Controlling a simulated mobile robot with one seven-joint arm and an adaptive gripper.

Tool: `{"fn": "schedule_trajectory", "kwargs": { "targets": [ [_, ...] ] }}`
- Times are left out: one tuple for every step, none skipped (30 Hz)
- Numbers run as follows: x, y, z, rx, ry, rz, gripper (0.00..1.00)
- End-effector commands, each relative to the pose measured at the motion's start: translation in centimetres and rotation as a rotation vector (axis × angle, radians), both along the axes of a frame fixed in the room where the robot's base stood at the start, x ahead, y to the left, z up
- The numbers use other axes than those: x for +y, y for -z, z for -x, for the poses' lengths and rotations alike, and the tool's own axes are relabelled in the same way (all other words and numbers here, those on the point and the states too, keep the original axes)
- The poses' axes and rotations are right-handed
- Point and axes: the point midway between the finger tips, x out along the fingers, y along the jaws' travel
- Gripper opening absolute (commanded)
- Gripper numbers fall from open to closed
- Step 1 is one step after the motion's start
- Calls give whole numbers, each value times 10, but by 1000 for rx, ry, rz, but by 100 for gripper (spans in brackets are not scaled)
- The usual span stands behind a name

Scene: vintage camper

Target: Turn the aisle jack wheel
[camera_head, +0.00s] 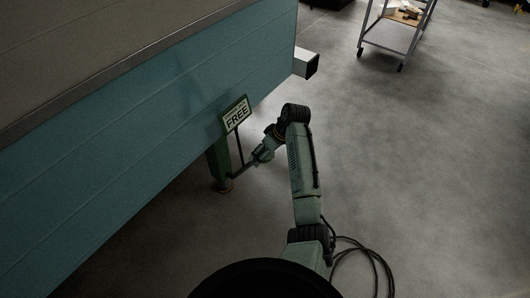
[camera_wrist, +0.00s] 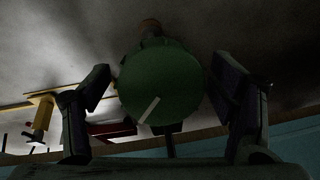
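The jack wheel is a green round disc (camera_wrist: 160,82) with a white stripe on its face, in the middle of the wrist view. The jack's green post (camera_head: 218,163) stands under the camper's edge in the head view. My gripper (camera_head: 245,172) reaches in beside this post from the right. In the wrist view my gripper (camera_wrist: 162,70) is open, with one finger on each side of the disc. A narrow gap seems to show at each side; contact is hard to judge in the dim light.
A sign reading FREE (camera_head: 236,116) on a thin stand is just above my gripper. The teal camper wall (camera_head: 130,150) fills the left. A yellow part (camera_wrist: 42,110) shows at left in the wrist view. A cart (camera_head: 392,36) stands far off; the floor at right is clear.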

Motion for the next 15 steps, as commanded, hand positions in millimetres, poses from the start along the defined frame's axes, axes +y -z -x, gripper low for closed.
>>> {"fn": "schedule_trajectory", "kwargs": {
  "targets": [
    [0,0,0,0,0,0,73],
    [0,0,0,0,0,0,71],
    [0,0,0,0,0,0,69],
    [0,0,0,0,0,0,67],
    [0,0,0,0,0,0,65],
    [0,0,0,0,0,0,62],
    [0,0,0,0,0,0,60],
    [0,0,0,0,0,0,58],
    [0,0,0,0,0,0,55],
    [0,0,0,0,0,0,53],
    [0,0,0,0,0,0,51],
    [0,0,0,0,0,0,49],
    [0,0,0,0,0,0,47],
    [0,0,0,0,0,0,45],
    [0,0,0,0,0,0,42]
  ]
}}
